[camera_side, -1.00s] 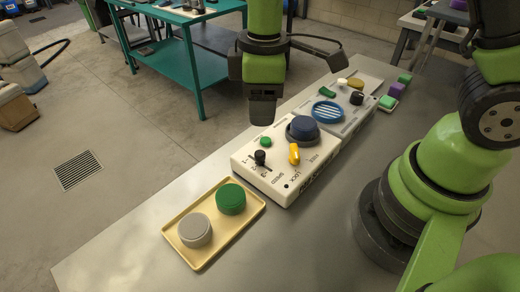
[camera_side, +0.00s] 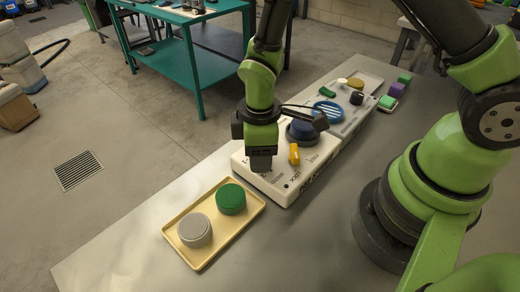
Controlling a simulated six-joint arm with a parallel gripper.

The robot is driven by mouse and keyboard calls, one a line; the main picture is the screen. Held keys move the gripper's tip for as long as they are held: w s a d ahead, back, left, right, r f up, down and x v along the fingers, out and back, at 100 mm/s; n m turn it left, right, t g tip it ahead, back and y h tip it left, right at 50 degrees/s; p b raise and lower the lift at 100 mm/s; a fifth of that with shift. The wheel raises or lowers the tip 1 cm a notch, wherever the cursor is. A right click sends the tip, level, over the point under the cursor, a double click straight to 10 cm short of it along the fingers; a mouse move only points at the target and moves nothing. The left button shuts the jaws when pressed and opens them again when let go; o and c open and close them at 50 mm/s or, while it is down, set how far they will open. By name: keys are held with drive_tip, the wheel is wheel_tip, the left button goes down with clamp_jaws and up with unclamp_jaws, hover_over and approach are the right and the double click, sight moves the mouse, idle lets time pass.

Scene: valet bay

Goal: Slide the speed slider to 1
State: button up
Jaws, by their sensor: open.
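A white control box (camera_side: 281,191) stands on the grey bench. The speed slider with its black knob is on the box's near left part, and my gripper hides it. My gripper (camera_side: 261,168) points down over the slider's place, its fingertips low near the panel. I cannot see the gap between the fingers from here or tell whether they touch the knob. A yellow lock lever (camera_side: 294,154) stands just right of the gripper. A dark blue round knob (camera_side: 301,132) is behind it, partly covered by my wrist.
A tan tray (camera_side: 200,258) with a grey lid (camera_side: 195,230) and a green lid (camera_side: 231,198) lies in front left of the box. A second panel with a blue slotted disc (camera_side: 328,111) adjoins behind. Coloured blocks (camera_side: 397,90) lie at right.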

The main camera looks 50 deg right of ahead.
clamp_jaws()
drive_tip(key=shift+w, duration=1.55)
unclamp_jaws()
wheel_tip(320, 180, up, 10)
